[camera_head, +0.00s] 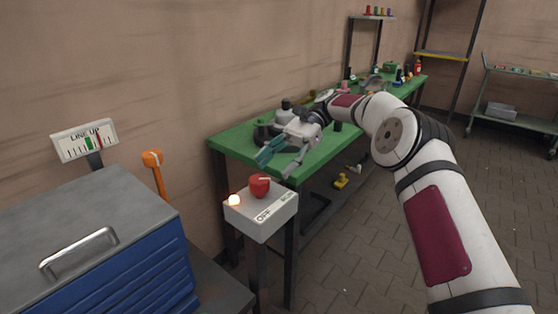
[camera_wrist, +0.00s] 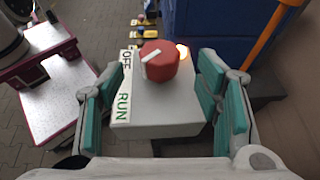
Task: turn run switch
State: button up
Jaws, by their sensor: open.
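The run switch is a red knob (camera_head: 259,186) with a white pointer mark, on top of a pale box (camera_head: 262,220) on a post. The wrist view shows the red knob (camera_wrist: 160,61) close up, its white mark lying between the OFF label (camera_wrist: 126,60) and the RUN label (camera_wrist: 122,106), nearer OFF. My gripper (camera_head: 279,163) has teal fingers and is open and empty, just above and behind the box. In the wrist view my gripper (camera_wrist: 160,95) has its fingers on either side of the box, apart from the knob.
A green workbench (camera_head: 235,142) with several small items stands behind the box. A blue drawer cabinet (camera_head: 140,275), an orange lever (camera_head: 154,170) and a LINE UP gauge (camera_head: 84,140) are at left. Open paved floor (camera_head: 370,220) lies to the right.

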jog(key=shift+w+d+r, duration=0.2)
jog(key=shift+w+d, duration=0.15)
